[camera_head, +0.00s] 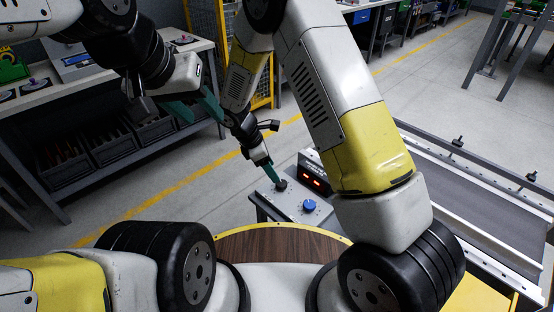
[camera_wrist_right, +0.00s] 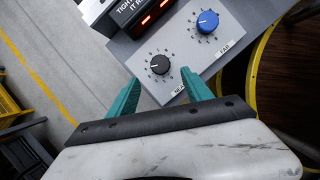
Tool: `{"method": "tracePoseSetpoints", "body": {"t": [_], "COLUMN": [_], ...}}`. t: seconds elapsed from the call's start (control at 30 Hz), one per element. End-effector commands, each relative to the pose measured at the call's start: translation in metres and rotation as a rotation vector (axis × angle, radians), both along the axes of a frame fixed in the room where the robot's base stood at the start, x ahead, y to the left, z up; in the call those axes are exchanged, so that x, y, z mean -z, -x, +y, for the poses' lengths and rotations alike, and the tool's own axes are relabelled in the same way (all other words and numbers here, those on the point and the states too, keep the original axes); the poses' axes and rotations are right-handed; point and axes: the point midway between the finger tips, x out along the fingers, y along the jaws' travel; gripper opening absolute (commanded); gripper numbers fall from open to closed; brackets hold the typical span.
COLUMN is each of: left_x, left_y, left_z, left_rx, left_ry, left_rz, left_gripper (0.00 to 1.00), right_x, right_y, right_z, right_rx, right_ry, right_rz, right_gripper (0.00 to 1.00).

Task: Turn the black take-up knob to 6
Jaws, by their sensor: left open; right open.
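The black take-up knob (camera_wrist_right: 160,64) sits on a grey panel (camera_wrist_right: 183,55) inside a ring of small marks. Its white pointer line appears to face left in the right wrist view; the numbers are too small to read. My right gripper (camera_wrist_right: 160,77) is open, with its teal fingertips on either side of and just short of the knob in that view; contact is not visible. In the head view the right gripper (camera_head: 269,167) comes down over the black knob (camera_head: 281,185), partly covering it. My left gripper (camera_head: 193,107) is open and empty, high at the left.
A blue knob (camera_wrist_right: 207,21) with its own dial is beside the black one. A black display (camera_head: 314,180) with red digits stands behind the knobs. A conveyor (camera_head: 470,190) lies to the right, a round wooden surface (camera_head: 275,246) in front. A workbench (camera_head: 110,82) is at left.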

Motion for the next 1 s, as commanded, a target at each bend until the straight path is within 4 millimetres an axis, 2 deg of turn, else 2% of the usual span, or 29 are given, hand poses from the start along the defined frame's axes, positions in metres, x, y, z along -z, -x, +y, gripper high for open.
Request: {"method": "tracePoseSetpoints", "body": {"t": [0.2,0.4,0.77,0.8,1.0], "left_x": [0.0,0.0,0.0,0.0,0.0], "left_y": [0.0,0.0,0.0,0.0,0.0], "left_z": [0.0,0.0,0.0,0.0,0.0], "left_rx": [0.0,0.0,0.0,0.0,0.0], "left_ry": [0.0,0.0,0.0,0.0,0.0], "left_rz": [0.0,0.0,0.0,0.0,0.0], "left_gripper": [0.44,0.44,0.44,0.44,0.44], "right_x": [0.033,0.057,0.064,0.064,0.064], "right_y": [-0.003,-0.005,-0.007,-0.007,-0.006], "right_z": [-0.014,-0.024,-0.026,-0.026,-0.026], "right_rx": [0.003,0.003,0.003,0.004,0.004], "right_ry": [0.002,0.001,-0.002,-0.002,-0.002], "right_rz": [0.003,0.002,0.0,0.0,0.0], "right_gripper": [0.58,0.58,0.58,0.57,0.17]}}
